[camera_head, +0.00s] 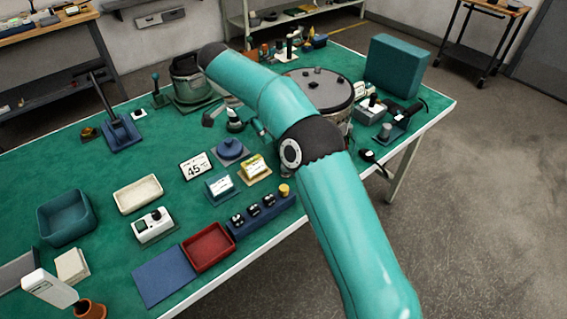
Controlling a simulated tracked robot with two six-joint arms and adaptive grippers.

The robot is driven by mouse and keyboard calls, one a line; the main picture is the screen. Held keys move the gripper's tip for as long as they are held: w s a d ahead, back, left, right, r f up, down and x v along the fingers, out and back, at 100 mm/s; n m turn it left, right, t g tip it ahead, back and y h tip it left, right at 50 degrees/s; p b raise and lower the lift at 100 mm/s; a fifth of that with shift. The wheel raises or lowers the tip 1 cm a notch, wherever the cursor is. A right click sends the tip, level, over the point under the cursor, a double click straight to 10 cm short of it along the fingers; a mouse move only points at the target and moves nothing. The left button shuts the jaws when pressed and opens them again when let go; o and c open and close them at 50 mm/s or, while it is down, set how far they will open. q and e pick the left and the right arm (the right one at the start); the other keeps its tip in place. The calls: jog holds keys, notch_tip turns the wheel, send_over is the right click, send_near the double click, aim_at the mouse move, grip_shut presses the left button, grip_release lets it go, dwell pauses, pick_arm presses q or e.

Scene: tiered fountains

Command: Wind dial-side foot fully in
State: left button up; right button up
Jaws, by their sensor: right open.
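A round, grey-topped vessel (325,88) with dark knobs on its lid stands at the back of the green table. My right arm crosses in front of it and hides its left and lower parts. I cannot make out a dial or a foot on it. My right gripper (234,122) is small in the view, left of the vessel and above the table, behind a blue round piece (230,149). It is open, and I see nothing held in it. My left gripper is not in view.
A teal block (395,67) stands at the back right. A dark pot (187,77) stands at the back left. Bare table (60,165) shows at the left.

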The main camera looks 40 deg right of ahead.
jog(key=x, duration=1.6)
jog(key=shift+w, duration=0.1)
grip_shut()
